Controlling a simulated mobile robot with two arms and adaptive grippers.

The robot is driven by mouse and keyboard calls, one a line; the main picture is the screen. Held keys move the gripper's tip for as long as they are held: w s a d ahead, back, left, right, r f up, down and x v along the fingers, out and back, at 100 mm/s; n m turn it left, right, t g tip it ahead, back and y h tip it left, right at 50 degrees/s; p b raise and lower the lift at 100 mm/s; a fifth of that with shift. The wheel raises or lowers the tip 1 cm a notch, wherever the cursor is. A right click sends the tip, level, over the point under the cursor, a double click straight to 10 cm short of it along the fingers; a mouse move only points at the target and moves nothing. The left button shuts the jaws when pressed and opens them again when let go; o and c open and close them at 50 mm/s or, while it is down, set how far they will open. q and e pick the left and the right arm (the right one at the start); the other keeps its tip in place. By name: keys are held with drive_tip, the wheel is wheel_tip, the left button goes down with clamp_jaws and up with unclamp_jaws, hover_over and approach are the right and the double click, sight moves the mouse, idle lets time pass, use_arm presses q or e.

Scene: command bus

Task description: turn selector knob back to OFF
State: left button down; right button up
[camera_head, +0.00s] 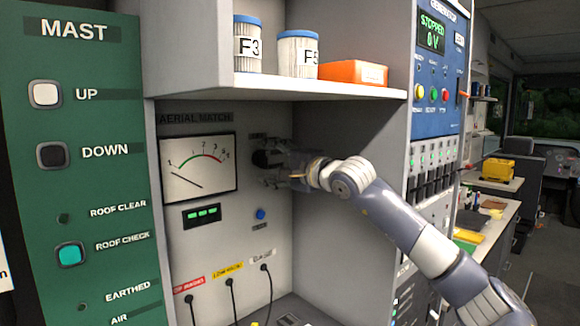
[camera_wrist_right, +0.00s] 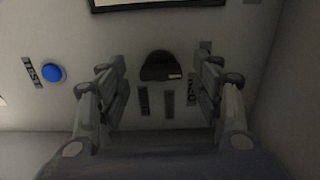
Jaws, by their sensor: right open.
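The selector knob (camera_wrist_right: 160,68) is black and round with a small pale mark on its edge, and sits on the grey Aerial Match panel (camera_head: 200,262). My right gripper (camera_wrist_right: 159,84) is open, with one finger on each side of the knob and a gap to it on both sides. In the head view my right gripper (camera_head: 270,161) reaches to the panel right of the meter and largely hides the knob. Small dark labels (camera_wrist_right: 168,104) lie beside the knob; their words are too small to read. My left gripper is in neither view.
The needle meter (camera_head: 198,168) is left of my right gripper. A blue button (camera_head: 261,214) is below it and shows in the wrist view (camera_wrist_right: 53,73). A shelf (camera_head: 310,88) with filter canisters and an orange box overhangs the panel. Cables hang from sockets lower down.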

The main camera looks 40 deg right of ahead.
drive_tip(key=s, duration=0.9)
drive_tip(key=shift+s+d, duration=0.4)
